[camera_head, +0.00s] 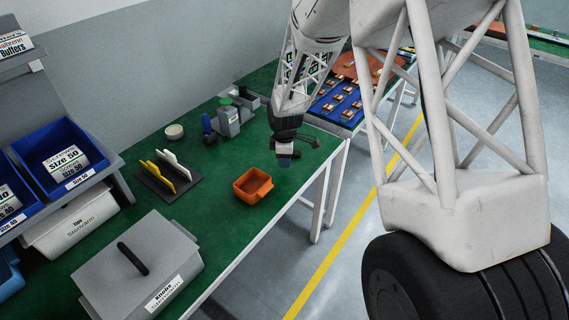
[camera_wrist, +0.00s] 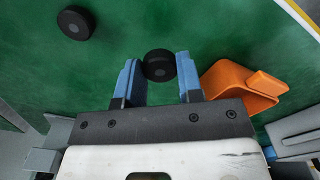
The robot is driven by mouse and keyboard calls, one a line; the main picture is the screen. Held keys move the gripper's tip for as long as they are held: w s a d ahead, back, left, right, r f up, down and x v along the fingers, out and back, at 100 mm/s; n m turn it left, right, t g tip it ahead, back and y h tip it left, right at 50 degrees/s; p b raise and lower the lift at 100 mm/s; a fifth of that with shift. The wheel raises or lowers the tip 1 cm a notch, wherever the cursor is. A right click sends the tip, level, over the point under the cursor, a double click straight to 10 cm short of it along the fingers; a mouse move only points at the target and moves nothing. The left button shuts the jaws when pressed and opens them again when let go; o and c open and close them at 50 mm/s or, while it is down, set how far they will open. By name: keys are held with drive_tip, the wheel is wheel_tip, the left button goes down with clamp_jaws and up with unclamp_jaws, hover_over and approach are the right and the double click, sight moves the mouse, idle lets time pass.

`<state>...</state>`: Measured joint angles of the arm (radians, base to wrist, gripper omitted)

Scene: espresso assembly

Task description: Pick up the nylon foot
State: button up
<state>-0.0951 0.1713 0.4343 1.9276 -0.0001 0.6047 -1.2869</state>
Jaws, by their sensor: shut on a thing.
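A nylon foot (camera_wrist: 159,64), a short black round piece with a grey centre, is between the blue fingertips of my gripper (camera_wrist: 157,76) in the wrist view. My gripper is shut on it. A second black round foot (camera_wrist: 75,22) lies apart on the green table at the upper left of the wrist view. In the head view my gripper (camera_head: 284,160) is low over the table near its right edge; the held foot is too small to make out there.
An orange tray (camera_head: 240,192) stands just beside my gripper; it also shows in the wrist view (camera_wrist: 232,84). A black rack (camera_head: 180,186) with yellow and white parts, a grey box (camera_head: 140,262) and blue bins (camera_head: 62,157) stand farther left. Open green table (camera_head: 215,165) lies between.

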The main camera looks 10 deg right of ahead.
drive_tip(key=s+d+r, duration=0.1)
drive_tip(key=s, duration=1.4)
drive_tip(key=shift+s+d, duration=0.2)
drive_tip(key=shift+s, duration=0.2)
drive_tip(key=shift+r, duration=0.1)
idle(1.0)
drive_tip(key=w+a+r, duration=0.4)
drive_tip(key=w+r, duration=0.4)
drive_tip(key=w, duration=0.7)
drive_tip(key=w+a+r, duration=0.5)
drive_tip(key=w+r, duration=0.4)
drive_tip(key=w, duration=0.7)
drive_tip(key=w+a+r, duration=0.4)
drive_tip(key=w+r, duration=0.4)
drive_tip(key=w, duration=0.8)
drive_tip(key=shift+a+r, duration=0.15)
drive_tip(key=shift+r, duration=0.2)
drive_tip(key=shift+f, duration=3.4)
